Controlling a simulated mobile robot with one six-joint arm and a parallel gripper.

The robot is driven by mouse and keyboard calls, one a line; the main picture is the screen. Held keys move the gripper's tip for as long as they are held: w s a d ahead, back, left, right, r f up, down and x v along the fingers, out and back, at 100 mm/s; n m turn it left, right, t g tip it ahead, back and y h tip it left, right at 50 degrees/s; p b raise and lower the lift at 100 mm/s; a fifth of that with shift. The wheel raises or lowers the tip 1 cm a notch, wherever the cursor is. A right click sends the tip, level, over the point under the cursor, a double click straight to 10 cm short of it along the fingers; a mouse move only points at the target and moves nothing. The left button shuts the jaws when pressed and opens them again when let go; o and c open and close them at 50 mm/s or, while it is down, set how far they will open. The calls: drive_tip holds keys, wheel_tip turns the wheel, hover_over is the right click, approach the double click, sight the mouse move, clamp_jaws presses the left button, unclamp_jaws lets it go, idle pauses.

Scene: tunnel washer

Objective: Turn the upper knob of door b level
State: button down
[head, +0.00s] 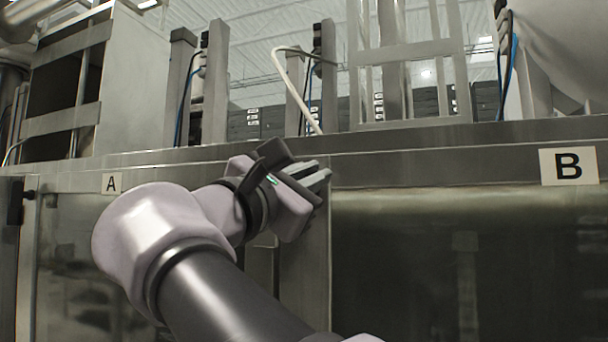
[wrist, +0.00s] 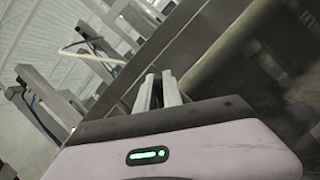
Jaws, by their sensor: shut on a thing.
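Door B (head: 470,265) is the wide dark, glassy panel at the right, under the sign B (head: 568,166). It also shows dark at the right of the wrist view (wrist: 285,75). My gripper (head: 322,176) is at the upper left edge of door B, by the metal post between the doors. Its two fingers lie close together, with a narrow gap in the wrist view (wrist: 159,88). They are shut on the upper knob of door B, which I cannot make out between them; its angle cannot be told.
Door A with its sign A (head: 111,183) is at the left, partly behind my arm. A steel ledge (head: 420,138) runs above both doors. Frames, posts and a pale hose (head: 295,90) stand above it. The space in front of door B is clear.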

drive_tip(key=m+g, duration=0.1)
drive_tip(key=m, duration=0.1)
drive_tip(key=m+g+p, duration=0.1)
drive_tip(key=m, duration=0.1)
drive_tip(key=m+h+p, duration=0.1)
drive_tip(key=m, duration=0.1)
drive_tip(key=shift+s+d+f+m+g, duration=0.15)
drive_tip(key=shift+d+f+m+g, duration=0.2)
drive_tip(key=shift+d+m+g, duration=0.05)
drive_tip(key=m, duration=0.1)
drive_tip(key=m+g+p, duration=0.1)
drive_tip(key=m, duration=0.1)
drive_tip(key=shift+d+f+p, duration=0.1)
drive_tip(key=shift+f+p, duration=0.2)
drive_tip(key=shift+f, duration=0.05)
drive_tip(key=shift+f+m+g+y+p, duration=0.3)
drive_tip(key=shift+m+g+y+p, duration=0.15)
drive_tip(key=shift+m, duration=0.75)
drive_tip(key=shift+f, duration=0.1)
drive_tip(key=c, duration=1.5)
unclamp_jaws()
